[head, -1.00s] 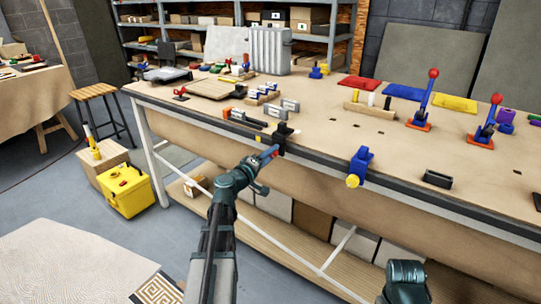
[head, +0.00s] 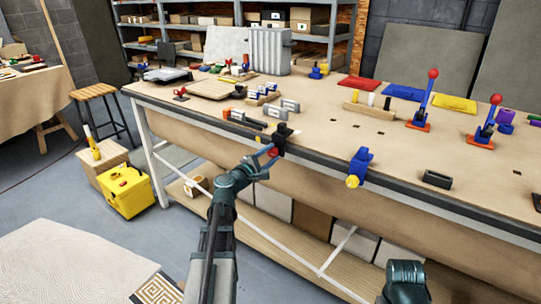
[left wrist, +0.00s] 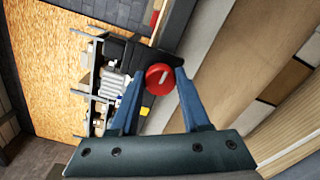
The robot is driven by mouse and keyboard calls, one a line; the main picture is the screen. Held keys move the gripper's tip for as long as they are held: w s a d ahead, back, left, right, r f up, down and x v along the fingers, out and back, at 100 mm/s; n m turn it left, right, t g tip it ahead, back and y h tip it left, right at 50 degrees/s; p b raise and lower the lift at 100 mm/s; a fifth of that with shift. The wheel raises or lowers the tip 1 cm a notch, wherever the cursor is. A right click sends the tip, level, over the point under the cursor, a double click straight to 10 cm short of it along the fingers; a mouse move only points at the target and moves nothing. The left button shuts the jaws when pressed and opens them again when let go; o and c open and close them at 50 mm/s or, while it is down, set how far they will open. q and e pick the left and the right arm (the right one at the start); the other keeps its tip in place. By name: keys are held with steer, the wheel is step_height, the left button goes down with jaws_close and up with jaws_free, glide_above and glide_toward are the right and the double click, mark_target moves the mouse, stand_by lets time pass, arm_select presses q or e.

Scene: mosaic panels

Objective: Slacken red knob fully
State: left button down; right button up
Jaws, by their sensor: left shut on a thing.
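The red knob (head: 273,153) sits on the front of a black clamp (head: 284,136) at the bench's near edge. In the left wrist view the red knob (left wrist: 159,78) is round with a short pale mark on its face, which stands tilted. My left gripper (head: 267,153) is shut on the knob, with one blue finger on each side of it. The fingertips show in the left wrist view (left wrist: 158,80). Part of the black clamp (left wrist: 143,60) shows behind the knob. Of my right arm, only a link shows at the bottom right; its gripper is not seen.
A blue clamp with a yellow knob (head: 358,168) is on the same bench edge to the right. A black block (head: 437,179) and an orange-and-black tool (head: 245,119) lie on the bench top (head: 320,135). The bench's front edge runs just beside my left gripper.

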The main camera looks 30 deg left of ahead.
arm_select(q)
steer(key=shift+n, duration=0.5)
steer(key=shift+c, duration=1.9)
jaws_free()
steer(key=shift+s, duration=0.1)
steer(key=s+a, duration=0.1)
steer(key=s, duration=1.2)
steer(key=shift+s, duration=0.3)
